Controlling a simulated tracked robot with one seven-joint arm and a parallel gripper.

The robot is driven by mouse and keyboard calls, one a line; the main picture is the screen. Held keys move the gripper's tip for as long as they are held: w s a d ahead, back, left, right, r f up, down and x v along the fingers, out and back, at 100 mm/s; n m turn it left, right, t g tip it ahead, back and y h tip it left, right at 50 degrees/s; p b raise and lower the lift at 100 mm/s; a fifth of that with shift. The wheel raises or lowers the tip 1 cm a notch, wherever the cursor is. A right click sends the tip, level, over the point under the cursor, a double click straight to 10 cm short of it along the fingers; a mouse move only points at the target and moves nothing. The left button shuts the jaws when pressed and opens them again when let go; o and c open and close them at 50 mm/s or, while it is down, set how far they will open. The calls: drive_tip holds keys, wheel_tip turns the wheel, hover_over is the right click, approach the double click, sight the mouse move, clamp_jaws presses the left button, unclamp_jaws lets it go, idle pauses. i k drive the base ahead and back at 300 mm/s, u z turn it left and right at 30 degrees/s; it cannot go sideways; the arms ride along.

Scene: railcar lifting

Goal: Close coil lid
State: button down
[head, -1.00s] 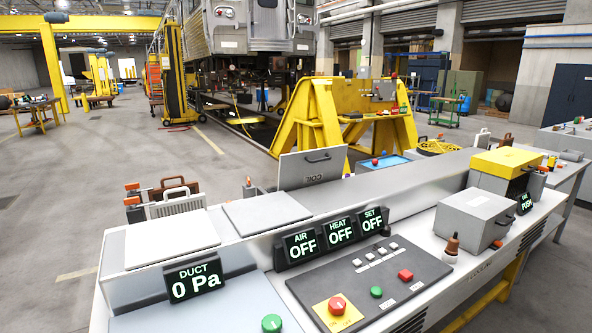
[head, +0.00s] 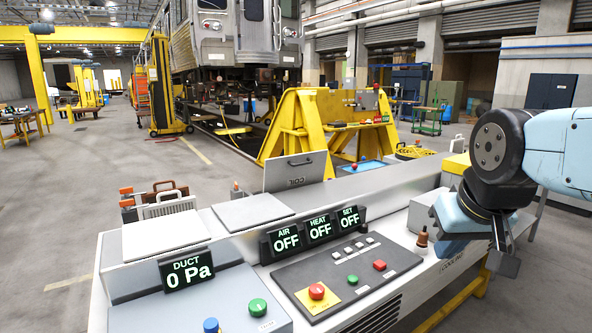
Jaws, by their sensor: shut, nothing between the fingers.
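The coil lid (head: 296,172) is a grey panel with a dark handle and the marking "COIL", which reads upside down. It stands upright at the back edge of the long grey bench unit (head: 345,200), so it is open. My gripper (head: 507,262) is at the right, low over the front right part of the bench, well apart from the lid. It points down, its fingers are shut, and it appears to hold nothing. My wrist and arm hide part of the bench's right end.
Two flat lids, one white (head: 163,234) and one grey (head: 253,212), lie closed left of the coil lid. Displays (head: 318,229) read OFF, and the duct display (head: 187,270) reads 0 Pa. A brown knob (head: 422,237) stands near my gripper. A yellow stand (head: 318,125) is behind.

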sight(286, 173)
drive_tip(key=u, duration=0.35)
drive_tip(key=i, duration=1)
drive_tip(key=z, duration=0.35)
